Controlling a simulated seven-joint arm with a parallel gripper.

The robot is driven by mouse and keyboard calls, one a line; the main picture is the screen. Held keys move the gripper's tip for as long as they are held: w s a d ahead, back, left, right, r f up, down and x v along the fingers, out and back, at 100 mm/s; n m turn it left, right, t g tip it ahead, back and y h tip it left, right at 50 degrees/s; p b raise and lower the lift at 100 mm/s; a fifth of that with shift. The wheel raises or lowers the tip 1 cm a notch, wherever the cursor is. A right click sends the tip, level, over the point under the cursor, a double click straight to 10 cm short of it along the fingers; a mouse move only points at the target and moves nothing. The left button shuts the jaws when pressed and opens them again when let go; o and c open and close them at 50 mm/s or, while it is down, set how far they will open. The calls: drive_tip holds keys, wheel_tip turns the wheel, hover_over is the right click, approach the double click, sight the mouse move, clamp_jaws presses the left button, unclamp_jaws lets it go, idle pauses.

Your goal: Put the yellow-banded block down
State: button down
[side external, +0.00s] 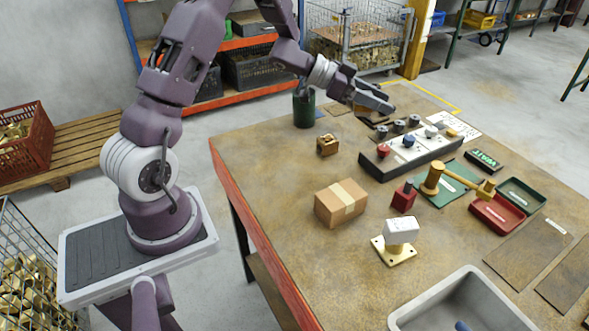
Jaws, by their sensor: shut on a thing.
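My gripper (378,104) is at the far side of the workbench, behind the grey control panel. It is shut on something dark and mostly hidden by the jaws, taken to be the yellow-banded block. I cannot make out a yellow band on it. I cannot tell whether the held thing touches the bench or hangs just above it.
The grey panel (387,163) with knobs stands close in front of my gripper. A dark green cup (304,110), a small brass block (327,146), a taped cardboard box (330,206) and a wooden mallet (432,177) are on the bench (265,165). The bench's left part is mostly clear.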

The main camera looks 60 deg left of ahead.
drive_tip(key=s+a+f+m+g+h, duration=0.1)
drive_tip(key=s+a, duration=0.2)
drive_tip(key=s, duration=0.4)
drive_tip(key=s+a+f+m+g+h, duration=0.1)
drive_tip(key=s+a, duration=0.2)
drive_tip(key=s, duration=0.4)
hover_over(307, 172)
wheel_tip(307, 172, down, 4)
wheel_tip(307, 172, down, 11)
drive_tip(key=shift+r, duration=0.2)
drive_tip(key=shift+f, duration=0.1)
drive_tip(key=c, duration=0.8)
unclamp_jaws()
